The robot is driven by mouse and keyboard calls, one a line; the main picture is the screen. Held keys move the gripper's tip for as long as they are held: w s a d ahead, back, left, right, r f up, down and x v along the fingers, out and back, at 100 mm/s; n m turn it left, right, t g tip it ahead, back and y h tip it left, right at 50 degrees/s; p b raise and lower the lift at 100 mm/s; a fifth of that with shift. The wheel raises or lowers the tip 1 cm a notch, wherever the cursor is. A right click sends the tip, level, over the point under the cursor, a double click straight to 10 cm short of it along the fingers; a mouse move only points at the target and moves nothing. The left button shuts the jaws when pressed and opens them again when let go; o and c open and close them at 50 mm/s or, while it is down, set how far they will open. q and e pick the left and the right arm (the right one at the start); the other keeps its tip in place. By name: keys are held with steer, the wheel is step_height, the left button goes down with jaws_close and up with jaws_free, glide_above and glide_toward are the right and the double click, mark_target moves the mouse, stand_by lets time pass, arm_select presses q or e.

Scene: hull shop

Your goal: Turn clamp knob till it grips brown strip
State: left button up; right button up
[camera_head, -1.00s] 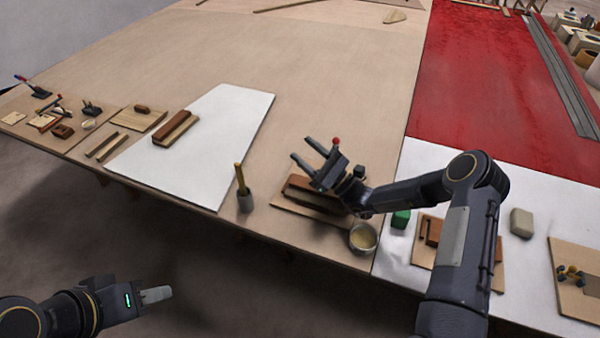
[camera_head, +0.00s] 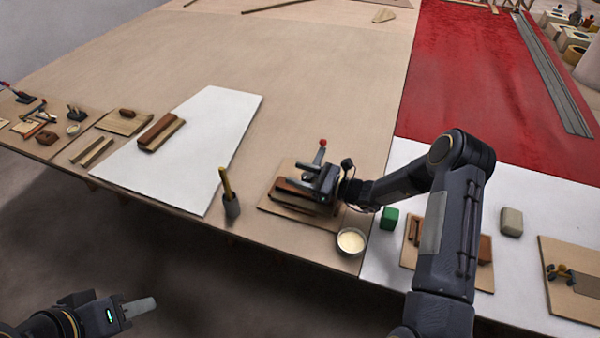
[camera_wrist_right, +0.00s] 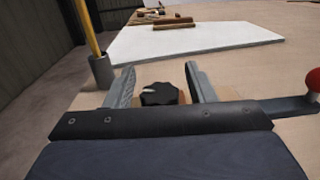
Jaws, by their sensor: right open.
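My right gripper (camera_head: 297,177) is low over a small board (camera_head: 275,208) at the table's front edge. In the right wrist view its two fingers (camera_wrist_right: 160,70) stand apart, with a black knob (camera_wrist_right: 160,94) with a pale mark between them; I see gaps on both sides. The clamp's lever with a red ball (camera_head: 322,143) rises behind the gripper; the ball also shows at the right of the wrist view (camera_wrist_right: 313,80). Brown wood (camera_head: 305,207) lies under the gripper, largely covered; whether the clamp touches it is hidden. My left gripper (camera_head: 140,307) hangs empty off the table.
A grey cup with a yellow stick (camera_head: 231,207) stands left of the board. A bowl (camera_head: 351,241) and a green block (camera_head: 389,218) stand to its right. A white sheet (camera_head: 205,150) with a brown block (camera_head: 158,133) lies further left. The table's middle is clear.

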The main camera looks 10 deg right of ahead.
steer(key=c, duration=1)
steer(key=shift+o, duration=0.2)
